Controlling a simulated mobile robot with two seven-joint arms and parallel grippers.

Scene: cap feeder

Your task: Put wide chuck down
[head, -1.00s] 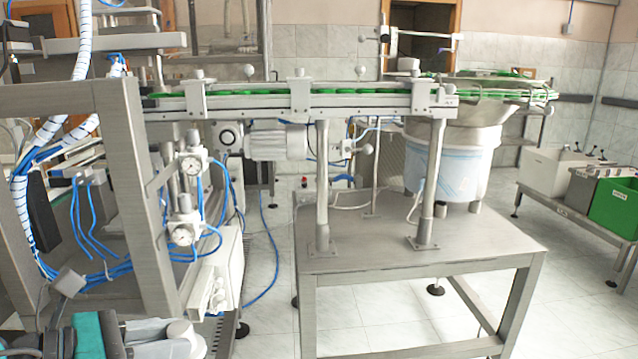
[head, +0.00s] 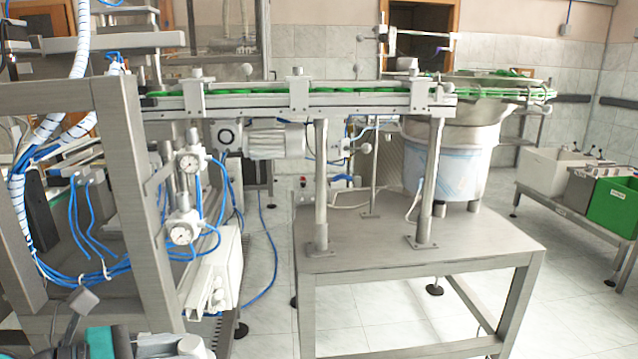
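I cannot pick out a wide chuck in the head view. Neither of my grippers shows. Part of what looks like my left arm, grey and teal, shows at the bottom left edge, with its far end cut off by the frame. Whether either gripper holds anything is hidden.
A metal table (head: 430,262) with a clear front area stands in the middle. Above it runs a conveyor (head: 235,103) with green caps, leading to a bowl feeder (head: 448,160). A machine frame (head: 140,200) with gauges and blue hoses fills the left. Bins, one green (head: 612,205), stand right.

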